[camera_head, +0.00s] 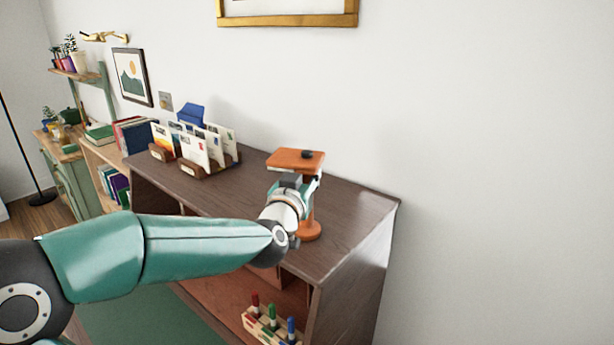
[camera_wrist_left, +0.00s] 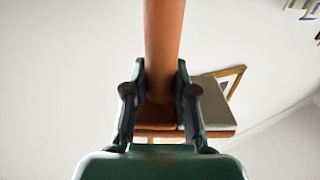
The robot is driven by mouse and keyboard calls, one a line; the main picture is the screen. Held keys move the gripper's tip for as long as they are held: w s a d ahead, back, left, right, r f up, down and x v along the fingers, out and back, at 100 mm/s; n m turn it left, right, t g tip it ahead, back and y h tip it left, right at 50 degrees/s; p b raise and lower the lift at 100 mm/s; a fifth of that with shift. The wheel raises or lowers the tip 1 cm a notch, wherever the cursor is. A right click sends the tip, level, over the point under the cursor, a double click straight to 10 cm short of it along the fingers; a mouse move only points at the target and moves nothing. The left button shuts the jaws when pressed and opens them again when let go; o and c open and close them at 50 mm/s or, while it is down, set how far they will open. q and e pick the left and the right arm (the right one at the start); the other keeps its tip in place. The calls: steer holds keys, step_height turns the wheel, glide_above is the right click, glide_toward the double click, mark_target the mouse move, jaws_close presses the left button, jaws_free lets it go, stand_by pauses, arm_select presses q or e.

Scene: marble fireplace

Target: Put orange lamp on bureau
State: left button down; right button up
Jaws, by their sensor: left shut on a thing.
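The orange lamp (camera_head: 296,159) has a flat rectangular head and a round base (camera_head: 311,230). It is upright over the right end of the dark brown bureau (camera_head: 345,213). I cannot tell whether its base touches the top. My left gripper (camera_head: 298,186) is at the lamp's stem below the head, partly hiding it. In the left wrist view, the fingers (camera_wrist_left: 160,103) are shut on the orange stem (camera_wrist_left: 163,45), one on each side. My right gripper is not in view.
Letter holders with envelopes (camera_head: 200,148) stand on the bureau's far left part. A marker stand (camera_head: 270,325) sits low in front. A low bookshelf (camera_head: 112,178) adjoins on the left. The wall is close behind; the bureau top's right end is otherwise clear.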

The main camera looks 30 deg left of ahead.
arm_select(q)
steer(key=c, duration=0.9)
jaws_free()
steer(key=shift+c, duration=0.2)
steer(key=shift+r, duration=0.1)
steer(key=shift+s+d, duration=0.1)
steer(key=shift+s, duration=0.25)
steer(key=b+v, duration=0.1)
steer(key=v, duration=1)
steer(key=shift+s, duration=0.1)
